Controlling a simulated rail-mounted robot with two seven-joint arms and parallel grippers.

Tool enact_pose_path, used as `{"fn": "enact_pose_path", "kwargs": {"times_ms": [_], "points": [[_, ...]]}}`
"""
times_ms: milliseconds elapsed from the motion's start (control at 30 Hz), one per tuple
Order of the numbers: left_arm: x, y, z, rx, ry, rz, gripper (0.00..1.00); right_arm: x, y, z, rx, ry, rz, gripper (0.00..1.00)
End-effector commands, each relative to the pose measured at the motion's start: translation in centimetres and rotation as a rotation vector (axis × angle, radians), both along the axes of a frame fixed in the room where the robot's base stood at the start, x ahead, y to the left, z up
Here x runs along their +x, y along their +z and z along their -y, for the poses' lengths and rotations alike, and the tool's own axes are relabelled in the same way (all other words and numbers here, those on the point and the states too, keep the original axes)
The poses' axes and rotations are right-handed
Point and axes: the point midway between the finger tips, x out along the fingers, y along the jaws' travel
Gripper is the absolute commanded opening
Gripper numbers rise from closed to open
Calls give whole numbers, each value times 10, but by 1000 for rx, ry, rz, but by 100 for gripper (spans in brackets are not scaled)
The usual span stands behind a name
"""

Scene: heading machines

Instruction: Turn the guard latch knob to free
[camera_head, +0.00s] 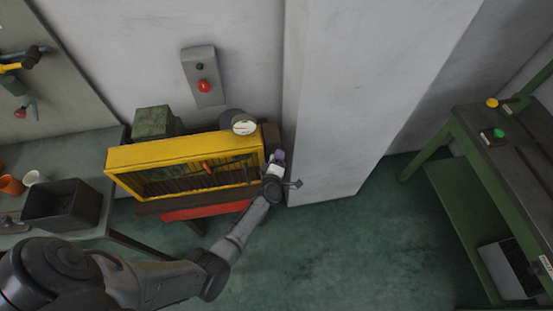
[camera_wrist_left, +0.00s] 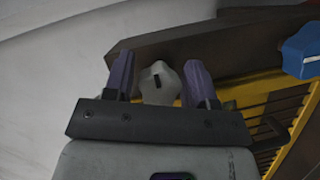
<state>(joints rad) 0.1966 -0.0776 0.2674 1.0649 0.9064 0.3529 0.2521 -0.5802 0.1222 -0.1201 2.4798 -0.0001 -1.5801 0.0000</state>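The guard latch knob (camera_wrist_left: 160,84) is light grey with a dark slot mark and sits on a dark brown bar (camera_wrist_left: 190,45) of the machine. My left gripper (camera_wrist_left: 160,82) has its two purple fingers apart, one on each side of the knob. A narrow gap seems to show beside each finger, so I see no clear grip. In the head view my left gripper (camera_head: 279,157) is at the right end of the yellow barred guard (camera_head: 185,150), and the knob is hidden there. My right gripper is in neither view.
A blue part (camera_wrist_left: 302,50) and a black hook (camera_wrist_left: 268,134) show near the gripper. A pale pillar (camera_head: 345,110) rises close to the right. A red button box (camera_head: 204,82) is on the wall.

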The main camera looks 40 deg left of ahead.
Motion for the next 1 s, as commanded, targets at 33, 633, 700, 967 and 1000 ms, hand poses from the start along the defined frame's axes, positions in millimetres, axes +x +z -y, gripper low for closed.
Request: {"fn": "enact_pose_path", "kwargs": {"times_ms": [33,633,700,967,1000], "points": [[0,0,0,0,0,0,51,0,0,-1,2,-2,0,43],[-65,14,36,-1,-1,-3,51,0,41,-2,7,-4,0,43],[-76,16,42,-1,0,-2,51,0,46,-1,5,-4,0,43],[-107,19,60,-1,-1,-1,51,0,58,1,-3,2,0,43],[-110,19,62,-1,-1,-1,51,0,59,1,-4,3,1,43]]}}
